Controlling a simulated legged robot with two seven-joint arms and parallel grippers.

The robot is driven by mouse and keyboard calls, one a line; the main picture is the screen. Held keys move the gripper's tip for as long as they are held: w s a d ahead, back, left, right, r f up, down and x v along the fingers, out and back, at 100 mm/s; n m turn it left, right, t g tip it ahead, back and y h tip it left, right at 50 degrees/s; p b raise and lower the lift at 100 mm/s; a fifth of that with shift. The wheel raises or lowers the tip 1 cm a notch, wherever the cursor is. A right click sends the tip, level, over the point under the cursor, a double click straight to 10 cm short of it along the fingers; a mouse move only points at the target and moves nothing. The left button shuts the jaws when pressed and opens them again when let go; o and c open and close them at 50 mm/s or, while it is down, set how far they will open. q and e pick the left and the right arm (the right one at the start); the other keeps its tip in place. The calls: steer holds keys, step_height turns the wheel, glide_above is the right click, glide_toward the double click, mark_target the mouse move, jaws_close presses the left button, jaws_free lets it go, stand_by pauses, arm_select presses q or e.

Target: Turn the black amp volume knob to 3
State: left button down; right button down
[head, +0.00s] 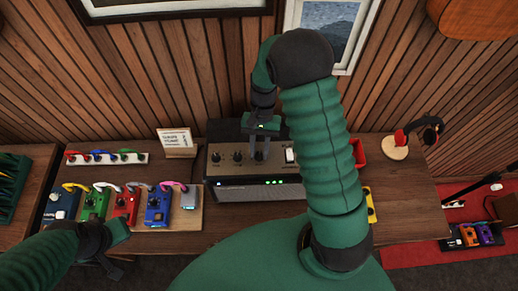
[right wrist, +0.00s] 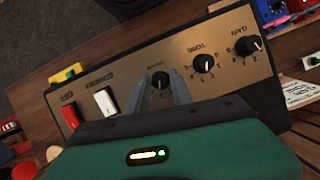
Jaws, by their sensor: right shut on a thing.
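The amp (head: 231,188) stands on the wooden table in the head view, with black knobs and switches on its brass-coloured panel. My right gripper (head: 261,153) reaches down to this panel. In the right wrist view its fingers (right wrist: 162,92) are shut on the black volume knob (right wrist: 160,79), whose small label is unreadable. The fingers partly cover the knob's scale, so its setting cannot be read. The tone knob (right wrist: 203,63) and gain knob (right wrist: 249,45) are beside it. My left gripper (head: 107,250) is low at the left, with its jaw opening unclear.
A white standby switch (right wrist: 105,101) and a red switch (right wrist: 70,116) are beside the held knob. A pedalboard (head: 187,219) with several coloured pedals lies left of the amp. A headphone stand (head: 396,147) is at the right. Bare table shows in front of the amp.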

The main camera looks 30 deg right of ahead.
steer(key=shift+w+n, duration=0.1)
steer(key=shift+n, duration=0.2)
steer(key=c, duration=1.2)
jaws_free()
steer(key=shift+o, duration=0.2)
steer(key=b+v, duration=0.3)
steer(key=v, duration=1.3)
steer(key=shift+w+r+b, duration=0.25)
steer(key=shift+r+b, duration=0.1)
